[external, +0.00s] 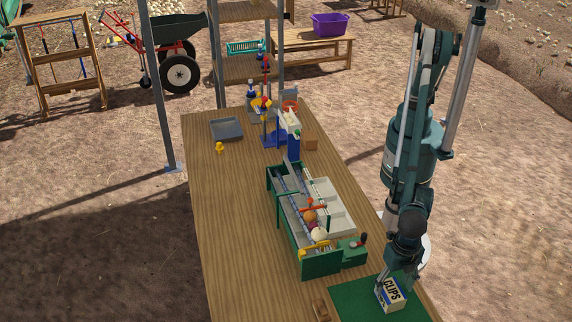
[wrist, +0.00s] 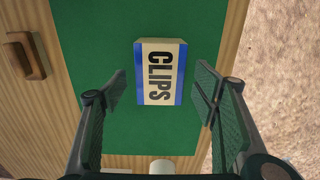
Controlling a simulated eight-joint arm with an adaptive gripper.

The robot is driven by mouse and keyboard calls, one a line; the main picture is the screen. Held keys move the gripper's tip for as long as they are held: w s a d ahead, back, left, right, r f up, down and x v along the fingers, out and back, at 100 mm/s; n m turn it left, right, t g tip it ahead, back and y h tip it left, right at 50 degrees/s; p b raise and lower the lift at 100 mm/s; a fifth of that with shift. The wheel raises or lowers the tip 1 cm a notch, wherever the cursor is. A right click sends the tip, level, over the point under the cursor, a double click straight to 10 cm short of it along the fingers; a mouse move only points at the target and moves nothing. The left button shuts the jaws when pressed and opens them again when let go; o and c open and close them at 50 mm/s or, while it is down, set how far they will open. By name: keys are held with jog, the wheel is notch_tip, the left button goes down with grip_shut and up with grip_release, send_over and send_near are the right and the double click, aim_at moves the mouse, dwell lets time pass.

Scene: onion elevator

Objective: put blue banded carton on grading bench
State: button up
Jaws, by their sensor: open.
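The blue banded carton (external: 391,294) is a small cream box with blue end bands and the word CLIPS. It lies on a green mat (external: 352,304) at the near right end of the wooden table. The wrist view shows the carton (wrist: 161,72) with its printed face toward the camera. My gripper (wrist: 162,88) is open, with one finger on each side of the carton and a gap on both sides. In the external view my gripper (external: 397,277) is right above the carton. The grading bench is probably the green-framed unit (external: 320,265) with pale trays and several onion-like balls.
A brown wooden block (external: 320,310) with a handle lies left of the mat. Farther back on the table (external: 225,240) are a grey tray (external: 226,129), a small yellow object (external: 219,147) and a blue-and-red apparatus (external: 266,115). The table's left side is clear.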

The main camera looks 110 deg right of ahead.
aim_at(392, 289)
notch_tip(392, 289, up, 8)
jog(key=shift+p, duration=0.3)
jog(key=shift+f, duration=0.1)
dwell(0.6)
